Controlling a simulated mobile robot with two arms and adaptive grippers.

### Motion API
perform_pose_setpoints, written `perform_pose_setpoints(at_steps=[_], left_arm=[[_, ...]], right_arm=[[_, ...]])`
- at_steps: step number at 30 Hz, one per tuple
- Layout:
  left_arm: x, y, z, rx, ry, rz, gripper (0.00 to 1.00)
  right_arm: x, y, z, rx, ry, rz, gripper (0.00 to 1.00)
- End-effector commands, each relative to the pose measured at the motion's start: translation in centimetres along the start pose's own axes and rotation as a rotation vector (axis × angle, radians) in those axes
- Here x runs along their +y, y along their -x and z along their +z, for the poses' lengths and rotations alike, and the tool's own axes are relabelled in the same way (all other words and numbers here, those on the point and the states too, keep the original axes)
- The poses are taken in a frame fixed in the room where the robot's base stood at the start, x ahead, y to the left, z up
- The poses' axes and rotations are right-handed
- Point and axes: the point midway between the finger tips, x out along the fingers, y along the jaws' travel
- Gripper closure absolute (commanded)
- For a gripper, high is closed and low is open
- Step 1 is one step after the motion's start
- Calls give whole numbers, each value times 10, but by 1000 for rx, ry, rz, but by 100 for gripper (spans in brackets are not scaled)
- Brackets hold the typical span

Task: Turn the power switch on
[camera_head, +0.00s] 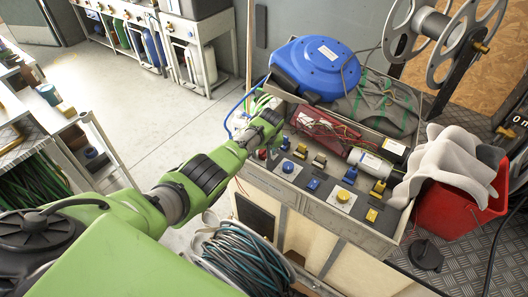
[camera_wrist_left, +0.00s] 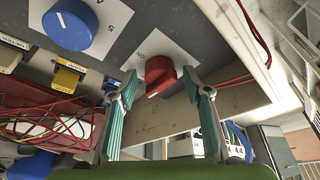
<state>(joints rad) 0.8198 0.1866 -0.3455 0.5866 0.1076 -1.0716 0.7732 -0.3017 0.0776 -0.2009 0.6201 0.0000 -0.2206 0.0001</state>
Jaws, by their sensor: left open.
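The power switch is a red rotary knob (camera_wrist_left: 160,73) on a white plate with an "ON" mark, near the panel corner. In the head view a small part of the red knob (camera_head: 262,154) shows beside my left gripper, which hides the rest. My left gripper (camera_wrist_left: 157,84) is open, with its two teal-padded fingers on either side of the red knob in the wrist view. I cannot tell whether the fingers touch it. In the head view my left arm reaches in from the left to the near left part of the control panel (camera_head: 312,186). My right gripper is not in view.
A blue knob (camera_wrist_left: 70,24) and yellow switches (camera_wrist_left: 68,77) sit close by on the panel. Red wires (camera_wrist_left: 45,125) lie near the left finger. A blue hose reel (camera_head: 322,67) stands behind, and a red bucket (camera_head: 455,207) with a cloth stands at right.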

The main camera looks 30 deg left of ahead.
Motion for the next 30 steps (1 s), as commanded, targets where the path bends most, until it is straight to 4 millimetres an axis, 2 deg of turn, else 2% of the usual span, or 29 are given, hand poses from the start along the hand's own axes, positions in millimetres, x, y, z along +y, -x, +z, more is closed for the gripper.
perform_pose_setpoints(at_steps=[2, 6, 30], left_arm=[[0, 0, 0, 0, 0, 0, 58], [0, 0, 0, 0, 0, 0, 92], [0, 0, 0, 1, -16, 10, 92]], right_arm=[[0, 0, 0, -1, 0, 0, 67], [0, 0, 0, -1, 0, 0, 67], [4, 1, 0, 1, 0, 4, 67]])
